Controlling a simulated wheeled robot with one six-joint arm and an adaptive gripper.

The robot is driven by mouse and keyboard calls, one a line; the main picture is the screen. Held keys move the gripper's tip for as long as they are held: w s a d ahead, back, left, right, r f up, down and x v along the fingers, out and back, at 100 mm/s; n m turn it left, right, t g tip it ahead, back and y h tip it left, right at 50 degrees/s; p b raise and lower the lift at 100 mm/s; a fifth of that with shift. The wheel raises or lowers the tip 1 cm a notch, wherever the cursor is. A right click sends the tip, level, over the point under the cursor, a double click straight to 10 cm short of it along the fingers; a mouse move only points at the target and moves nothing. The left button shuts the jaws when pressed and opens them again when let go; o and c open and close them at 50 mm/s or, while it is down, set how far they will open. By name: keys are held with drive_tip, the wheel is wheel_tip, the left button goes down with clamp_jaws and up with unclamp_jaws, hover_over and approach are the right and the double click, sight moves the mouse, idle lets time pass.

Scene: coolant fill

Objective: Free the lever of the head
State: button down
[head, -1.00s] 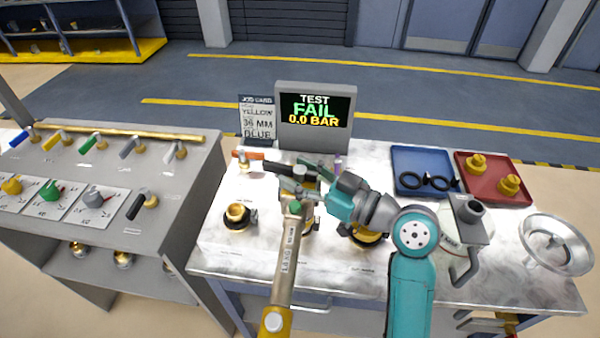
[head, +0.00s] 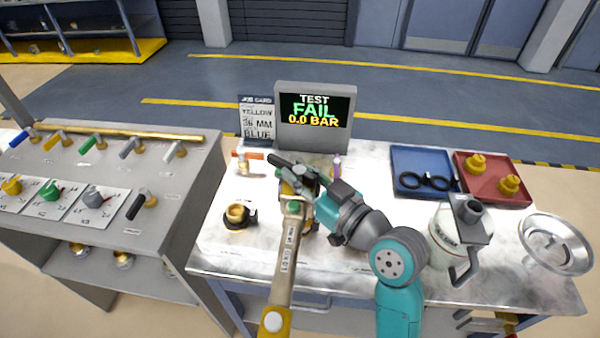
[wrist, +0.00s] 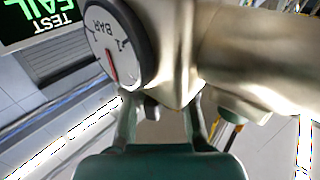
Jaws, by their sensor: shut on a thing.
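The head, a pale metal body with a round pressure gauge (wrist: 110,45), fills the top of the wrist view; its thick barrel (wrist: 250,60) runs to the right. In the head view, a dark lever (head: 279,160) sticks out to the upper left beside my gripper (head: 308,184). My gripper also shows in the wrist view (wrist: 160,110), its two fingers apart around a small dark part under the body. I take that part for the lever; the contact is mostly hidden. The gauge needle is red.
A brass neck (head: 238,215) is on the left. A white jug (head: 447,240), blue tray (head: 412,160), red tray (head: 480,165) and metal bowl (head: 545,240) are on the right. The screen (head: 315,115) reads FAIL, 0.0 BAR.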

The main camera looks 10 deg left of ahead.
sight(299, 168)
drive_tip(key=shift+m+t+h, duration=0.6)
drive_tip(key=shift+t+h, duration=0.1)
drive_tip(key=c, duration=0.9)
unclamp_jaws()
wheel_tip(299, 168, up, 10)
